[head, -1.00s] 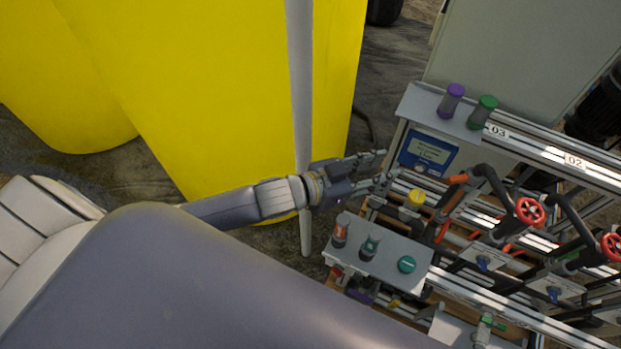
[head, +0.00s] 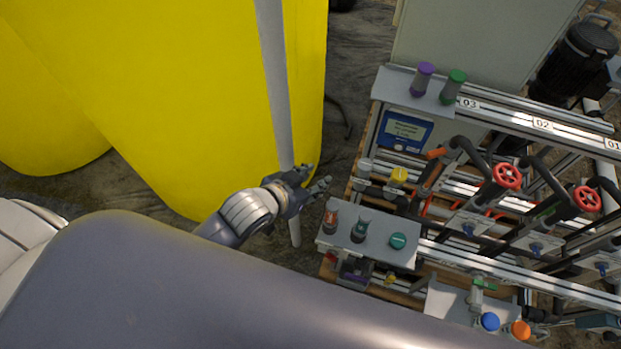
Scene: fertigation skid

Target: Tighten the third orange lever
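An orange lever grip (head: 437,153) shows at the left end of the skid, near the 03 label. My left gripper (head: 318,176) is open and empty, left of the skid and above the near panel's left corner. It is apart from the orange parts, with the blue-framed display (head: 404,131) and yellow knob (head: 398,174) to its right. My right gripper is not in view.
Yellow tanks (head: 170,90) and a grey pole (head: 272,80) stand close on the left. Red handwheels (head: 507,176) and black pipes crowd the skid. A grey cabinet (head: 470,40) stands behind.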

